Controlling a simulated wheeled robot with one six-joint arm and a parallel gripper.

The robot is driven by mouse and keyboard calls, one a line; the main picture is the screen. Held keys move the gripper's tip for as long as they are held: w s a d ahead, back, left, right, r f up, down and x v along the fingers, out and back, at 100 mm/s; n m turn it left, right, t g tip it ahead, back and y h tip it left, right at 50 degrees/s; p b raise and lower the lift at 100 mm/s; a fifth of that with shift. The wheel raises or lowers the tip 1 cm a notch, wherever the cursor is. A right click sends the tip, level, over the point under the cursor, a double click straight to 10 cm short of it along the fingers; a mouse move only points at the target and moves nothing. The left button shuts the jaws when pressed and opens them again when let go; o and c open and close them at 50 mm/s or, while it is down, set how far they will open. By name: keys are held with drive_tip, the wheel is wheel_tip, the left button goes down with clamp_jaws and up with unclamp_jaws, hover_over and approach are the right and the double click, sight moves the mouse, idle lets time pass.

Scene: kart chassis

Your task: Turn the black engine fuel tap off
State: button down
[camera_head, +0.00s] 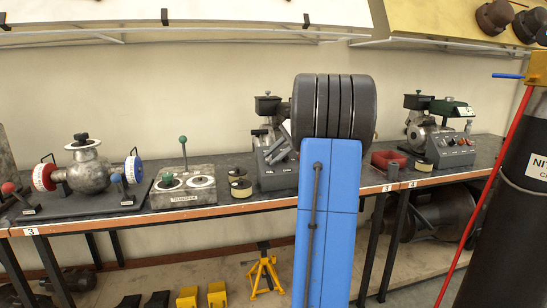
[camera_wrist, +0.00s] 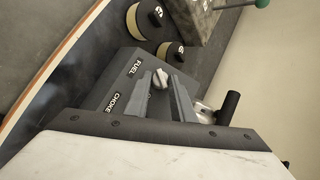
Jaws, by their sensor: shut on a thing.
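The black engine (camera_head: 265,106) stands on the bench, with its dark sloped control panel (camera_head: 268,183) in front. In the wrist view, the panel (camera_wrist: 95,98) carries the labels FUEL and CHOKE. A small pale metal tap (camera_wrist: 160,79) sits beside the FUEL label. My gripper (camera_wrist: 159,86) has its two grey fingers on either side of this tap and is shut on it. In the head view, my gripper (camera_head: 278,143) is at the panel, and the tap cannot be made out. The choke control is not clearly visible; my fingers may hide it.
Two round tins (camera_head: 240,182) stand left of the panel, beside a TRANSFER block with a green-knobbed lever (camera_head: 183,150). A red tray (camera_head: 388,159) and a green-topped engine (camera_head: 448,107) are to the right. My arm blocks the middle of the head view.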

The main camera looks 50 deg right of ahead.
drive_tip(key=shift+w+a+r+n+g, duration=0.1)
drive_tip(key=shift+w+n+g, duration=0.1)
drive_tip(key=shift+n+g, duration=0.95)
idle(2.5)
drive_tip(key=c, duration=1.5)
unclamp_jaws()
drive_tip(key=shift+c, duration=0.2)
drive_tip(key=v, duration=1.7)
drive_tip(key=shift+s, duration=0.3)
